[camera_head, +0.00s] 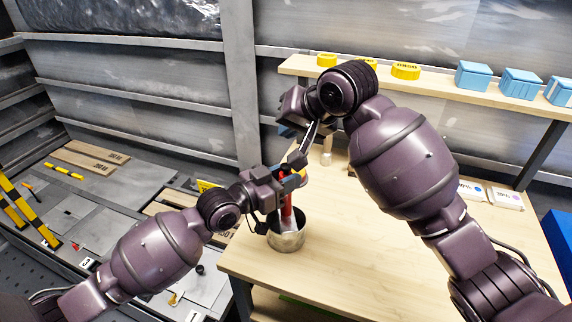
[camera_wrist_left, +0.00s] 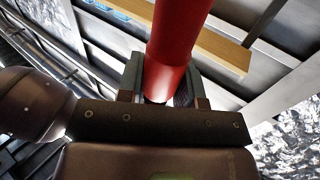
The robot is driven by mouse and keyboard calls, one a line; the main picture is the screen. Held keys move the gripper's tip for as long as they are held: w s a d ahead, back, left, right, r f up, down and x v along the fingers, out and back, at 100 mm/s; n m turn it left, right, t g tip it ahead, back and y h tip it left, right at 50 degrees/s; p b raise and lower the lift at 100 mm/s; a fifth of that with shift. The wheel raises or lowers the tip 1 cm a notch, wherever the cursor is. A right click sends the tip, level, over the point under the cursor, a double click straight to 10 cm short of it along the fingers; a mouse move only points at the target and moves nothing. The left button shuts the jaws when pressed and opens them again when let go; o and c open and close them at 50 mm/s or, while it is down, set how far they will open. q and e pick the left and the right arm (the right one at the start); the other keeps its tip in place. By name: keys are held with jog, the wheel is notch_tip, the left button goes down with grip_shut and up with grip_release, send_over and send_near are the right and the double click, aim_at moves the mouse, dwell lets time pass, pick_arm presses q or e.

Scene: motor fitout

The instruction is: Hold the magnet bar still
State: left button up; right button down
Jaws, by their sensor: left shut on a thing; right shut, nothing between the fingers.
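The magnet bar (camera_head: 287,208), a red rod, stands roughly upright with its lower part in a shiny metal cup (camera_head: 288,240) at the left edge of the wooden table. My left gripper (camera_head: 281,183) is shut on its upper part. In the left wrist view the red bar (camera_wrist_left: 178,45) sits between the two fingers of the left gripper (camera_wrist_left: 162,92). My right gripper (camera_head: 298,160) is shut and empty, its tips pointing down just above the left gripper. The bar's top is mostly hidden by the grippers, and its lower end is hidden in the cup.
The wooden table (camera_head: 330,270) has clear room in front. Small white boxes (camera_head: 505,199) lie at its right. A raised shelf (camera_head: 435,88) behind carries yellow round pieces (camera_head: 406,71) and blue boxes (camera_head: 520,83). A small pale cylinder (camera_head: 326,158) stands behind the right gripper.

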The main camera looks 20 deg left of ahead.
dwell(0.4)
pick_arm(q)
jog(key=o, duration=1.1)
jog(key=shift+s+a, duration=0.1)
